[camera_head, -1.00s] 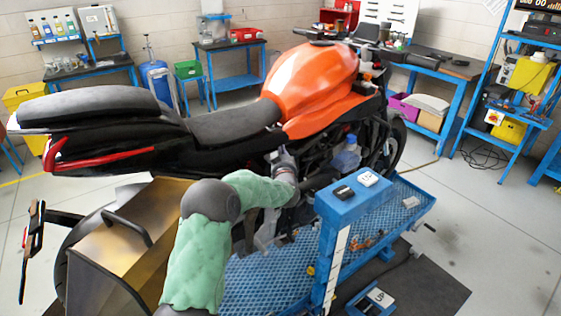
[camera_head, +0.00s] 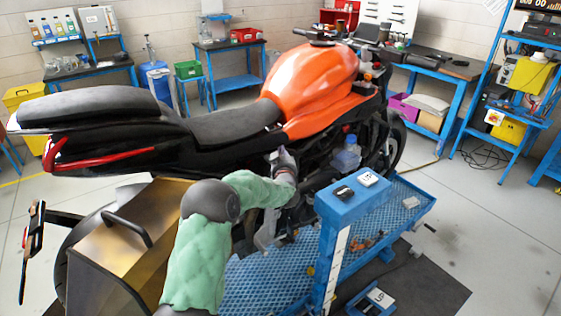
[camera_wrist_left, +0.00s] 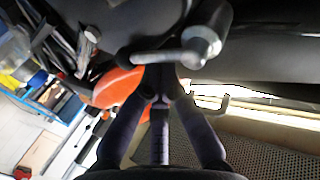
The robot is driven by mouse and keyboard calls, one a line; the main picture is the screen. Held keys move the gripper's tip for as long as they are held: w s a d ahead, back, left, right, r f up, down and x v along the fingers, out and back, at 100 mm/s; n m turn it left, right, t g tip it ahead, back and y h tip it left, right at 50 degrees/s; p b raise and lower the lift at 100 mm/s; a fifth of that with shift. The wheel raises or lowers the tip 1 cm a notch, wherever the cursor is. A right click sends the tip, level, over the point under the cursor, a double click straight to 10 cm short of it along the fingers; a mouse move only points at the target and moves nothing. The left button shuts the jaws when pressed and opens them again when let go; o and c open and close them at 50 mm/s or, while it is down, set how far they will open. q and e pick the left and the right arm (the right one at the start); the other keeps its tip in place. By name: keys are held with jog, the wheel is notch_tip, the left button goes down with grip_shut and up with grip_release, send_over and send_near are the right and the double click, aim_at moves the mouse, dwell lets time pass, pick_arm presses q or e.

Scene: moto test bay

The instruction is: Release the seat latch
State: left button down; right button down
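The motorcycle has a black seat (camera_head: 232,122) and an orange tank (camera_head: 312,75). My left gripper (camera_head: 281,155) is at the bike's near side, below the front of the seat. In the left wrist view my left gripper's fingers (camera_wrist_left: 160,82) converge with their tips close together. A grey lever (camera_wrist_left: 158,57) with a round pivot (camera_wrist_left: 203,42), which looks like the seat latch, lies right at the fingertips. I cannot tell whether the lever is between the tips or only against them. My right gripper is not in view.
A metal side case (camera_head: 140,240) stands left of my forearm. A blue cart (camera_head: 275,280) with a mesh top stands at the bike's near side, with a raised blue box (camera_head: 345,200) on it. A translucent bottle (camera_head: 347,155) is right of my gripper.

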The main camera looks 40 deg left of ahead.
pick_arm(q)
jog(key=shift+f, duration=0.1)
dwell(0.3)
jog(key=shift+w+f+b, duration=0.2)
jog(key=shift+f+b, duration=0.25)
jog(key=shift+f, duration=0.05)
jog(key=shift+d+f, duration=0.1)
jog(key=shift+w+f+b, duration=0.15)
jog(key=shift+f+b, duration=0.3)
jog(key=shift+f, duration=0.2)
